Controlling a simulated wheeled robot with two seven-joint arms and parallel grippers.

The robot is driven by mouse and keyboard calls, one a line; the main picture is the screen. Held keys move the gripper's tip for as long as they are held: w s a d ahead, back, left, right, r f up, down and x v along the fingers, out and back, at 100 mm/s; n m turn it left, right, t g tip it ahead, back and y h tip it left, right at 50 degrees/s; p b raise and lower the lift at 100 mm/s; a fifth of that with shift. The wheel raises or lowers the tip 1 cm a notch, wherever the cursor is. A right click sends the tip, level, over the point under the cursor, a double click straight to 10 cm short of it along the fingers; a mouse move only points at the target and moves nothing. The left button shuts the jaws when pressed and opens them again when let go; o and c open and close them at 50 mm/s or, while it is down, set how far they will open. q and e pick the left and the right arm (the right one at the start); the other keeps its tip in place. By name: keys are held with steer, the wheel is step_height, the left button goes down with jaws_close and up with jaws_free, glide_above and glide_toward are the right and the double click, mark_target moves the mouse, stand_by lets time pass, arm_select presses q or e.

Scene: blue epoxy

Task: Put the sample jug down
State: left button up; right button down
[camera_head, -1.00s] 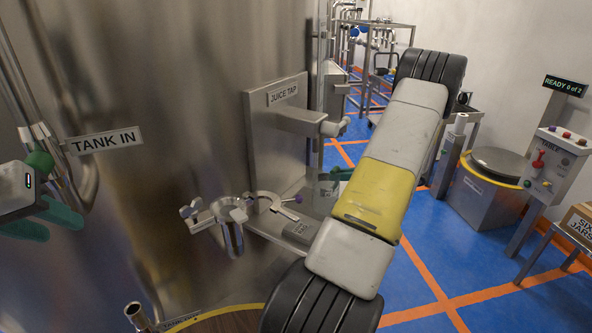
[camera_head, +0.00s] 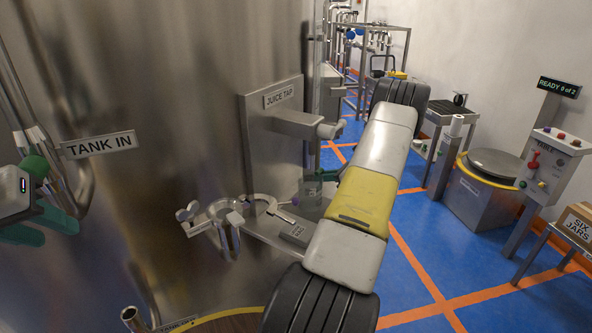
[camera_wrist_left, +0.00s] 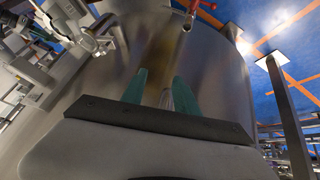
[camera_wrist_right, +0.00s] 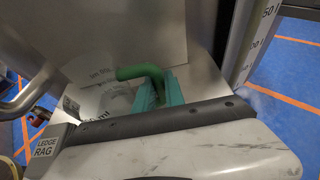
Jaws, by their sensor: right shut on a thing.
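The sample jug (camera_head: 311,192) is a small clear vessel below the juice tap (camera_head: 325,130), at the far end of the steel ledge (camera_head: 262,231). In the right wrist view its green handle (camera_wrist_right: 150,75) stands between the teal fingers of my right gripper (camera_wrist_right: 160,92), which is shut on it. Faint print shows on the jug's clear wall (camera_wrist_right: 97,104). My forearm hides part of the right gripper in the head view. I cannot tell if the jug's base touches the ledge. My left gripper (camera_head: 42,200) is open and empty at the left edge, beside the tank.
A ledge rag label (camera_head: 297,232) marks the ledge. The steel tank (camera_head: 180,150) fills the left. Blue floor (camera_head: 445,260) lies open to the right.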

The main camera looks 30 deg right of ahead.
steer(key=shift+f, duration=0.1)
steer(key=c, duration=1.4)
jaws_free()
steer(key=shift+s+d+r, duration=0.15)
steer(key=shift+s+r, duration=0.05)
steer(key=v, duration=1.1)
steer(key=shift+s, duration=0.2)
steer(key=shift+d+r, duration=0.1)
steer(key=shift+d, duration=0.05)
